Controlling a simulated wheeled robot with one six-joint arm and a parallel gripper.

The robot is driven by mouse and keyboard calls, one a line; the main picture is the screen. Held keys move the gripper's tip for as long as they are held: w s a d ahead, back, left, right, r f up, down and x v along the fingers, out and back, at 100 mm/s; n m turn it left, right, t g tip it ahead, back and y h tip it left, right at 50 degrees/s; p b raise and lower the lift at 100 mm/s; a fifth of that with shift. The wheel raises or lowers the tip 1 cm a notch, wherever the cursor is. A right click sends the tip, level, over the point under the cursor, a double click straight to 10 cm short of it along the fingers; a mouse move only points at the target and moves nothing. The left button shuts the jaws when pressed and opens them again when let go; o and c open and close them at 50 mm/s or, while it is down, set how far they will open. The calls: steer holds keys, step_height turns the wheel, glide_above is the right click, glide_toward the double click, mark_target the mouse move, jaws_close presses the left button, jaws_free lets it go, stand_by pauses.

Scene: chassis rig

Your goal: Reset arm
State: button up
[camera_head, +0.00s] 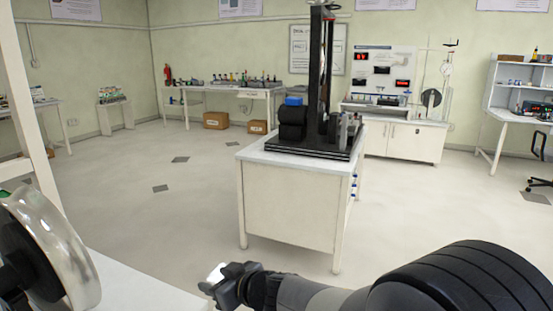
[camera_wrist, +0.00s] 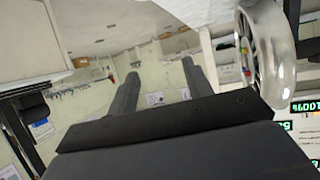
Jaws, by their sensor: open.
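My gripper (camera_head: 216,280) shows at the bottom middle of the head view, at the end of my dark arm, which reaches in from the lower right. In the wrist view my gripper (camera_wrist: 160,68) has its two dark fingers apart with nothing between them. In the head view the gripper is small and partly turned away. It appears near the edge of a white tabletop (camera_head: 135,285) at lower left; I cannot tell the exact gap.
A shiny metal wheel (camera_head: 60,245) stands at the left front; a similar wheel (camera_wrist: 268,55) shows in the wrist view. A white workbench (camera_head: 290,195) carries a tall black rig (camera_head: 318,90). Tables line the walls. Open grey floor (camera_head: 150,215) lies left of the workbench.

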steer(key=w+d+r+m+t+h+p, duration=0.1)
steer(key=d+r+m+h+p, duration=0.2)
steer(key=d+p, duration=0.5)
steer(key=d+r+m+t+h+p, duration=0.2)
steer(key=d+r+m+h+p, duration=0.1)
steer(key=d+p, duration=0.6)
steer(key=w+d+r+m+t+h+p, duration=0.1)
steer(key=d+r+m+h+p, duration=0.2)
steer(key=d+p, duration=0.6)
steer(key=shift+w+d+r+m+t+h, duration=0.15)
steer(key=shift+w+d+m+t+h, duration=0.35)
steer(key=shift+d, duration=0.55)
steer(key=shift+s, duration=0.25)
